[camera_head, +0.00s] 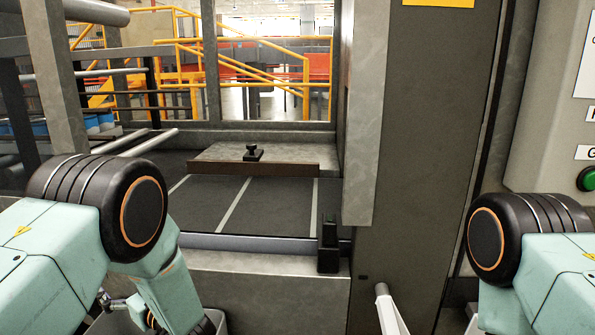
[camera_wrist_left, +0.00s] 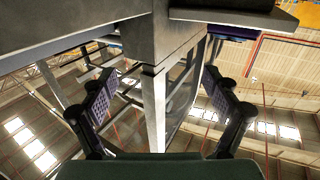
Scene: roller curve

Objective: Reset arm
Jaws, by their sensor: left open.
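My left arm (camera_head: 165,275) comes in from the left in the head view and bends down toward the bottom edge. Its gripper is mostly out of sight there, with only small dark parts near the bottom left. In the left wrist view my left gripper (camera_wrist_left: 160,80) is open, its two dark padded fingers wide apart with nothing between them. A grey metal post and frame (camera_wrist_left: 153,100) show beyond the fingers. My right arm (camera_head: 545,265) is at the right edge of the head view, and its gripper is out of frame.
A dark conveyor bed (camera_head: 270,205) lies ahead, with a brown-edged plate and black knob (camera_head: 252,152) across it. A grey post (camera_head: 410,150) stands between my arms. A panel with a green button (camera_head: 587,179) is at the right. A pale rod (camera_head: 390,310) rises at the bottom.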

